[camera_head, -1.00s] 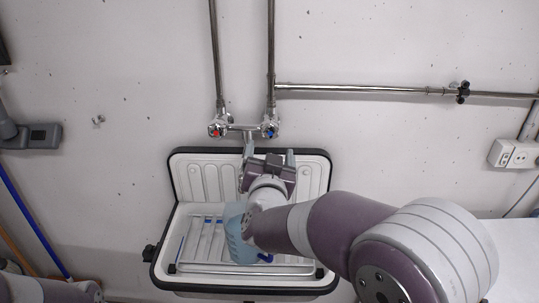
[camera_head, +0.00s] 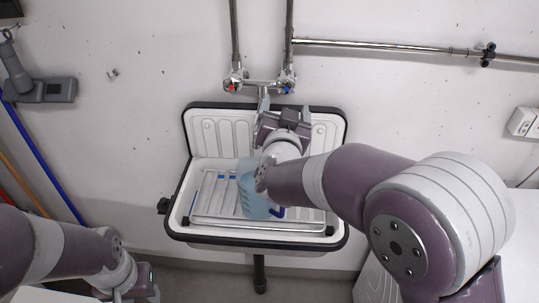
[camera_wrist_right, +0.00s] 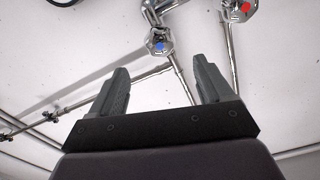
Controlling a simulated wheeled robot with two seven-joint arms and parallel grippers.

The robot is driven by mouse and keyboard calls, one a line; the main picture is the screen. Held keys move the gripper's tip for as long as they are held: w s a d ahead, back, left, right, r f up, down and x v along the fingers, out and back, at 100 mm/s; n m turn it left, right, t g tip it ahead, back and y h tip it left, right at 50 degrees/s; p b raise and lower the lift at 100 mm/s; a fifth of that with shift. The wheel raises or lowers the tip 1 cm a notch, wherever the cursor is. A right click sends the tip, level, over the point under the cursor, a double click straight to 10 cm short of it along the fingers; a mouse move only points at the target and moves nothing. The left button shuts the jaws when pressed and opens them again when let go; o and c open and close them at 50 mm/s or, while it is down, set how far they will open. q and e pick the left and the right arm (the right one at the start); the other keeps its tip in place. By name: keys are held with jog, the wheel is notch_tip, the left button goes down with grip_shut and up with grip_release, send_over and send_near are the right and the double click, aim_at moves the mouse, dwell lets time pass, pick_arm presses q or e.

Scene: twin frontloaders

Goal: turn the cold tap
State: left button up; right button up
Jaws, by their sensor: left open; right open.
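The cold tap (camera_head: 287,86) is the chrome knob with a blue mark, on the right end of the wall mixer above the sink. It also shows in the right wrist view (camera_wrist_right: 159,45), just beyond and between the fingertips. My right gripper (camera_head: 284,108) is open and empty, just below the cold tap, with its fingers pointing toward the wall. In the right wrist view both fingers (camera_wrist_right: 163,75) are spread apart, and I see no contact with the knob. My left gripper (camera_head: 138,288) is low at the bottom left, open, away from the taps.
The red-marked hot tap (camera_head: 233,87) is on the left of the mixer. Its spout hangs between the taps, close to my right gripper's left finger. Below is a white sink (camera_head: 180,205) with a black rim, a rack and a blue jug (camera_head: 250,196). Pipes (camera_head: 380,46) run along the wall.

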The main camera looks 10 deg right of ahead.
aim_at(287, 88)
jog(key=w+d+m+p, duration=0.1)
jog(key=w+p, duration=0.1)
jog(key=w, duration=0.1)
jog(key=w+d+m+p, duration=0.1)
jog(key=w+m+p, duration=0.1)
jog(key=w, duration=0.2)
jog(key=w+d+m+p, duration=0.1)
jog(key=w+p, duration=0.1)
jog(key=w, duration=0.2)
jog(key=shift+d+r+m, duration=0.15)
jog(key=shift+d+m, duration=0.05)
jog(key=shift+m, duration=0.1)
jog(key=shift+w+d, duration=0.15)
jog(key=shift+w, duration=0.4)
jog(key=c, duration=1)
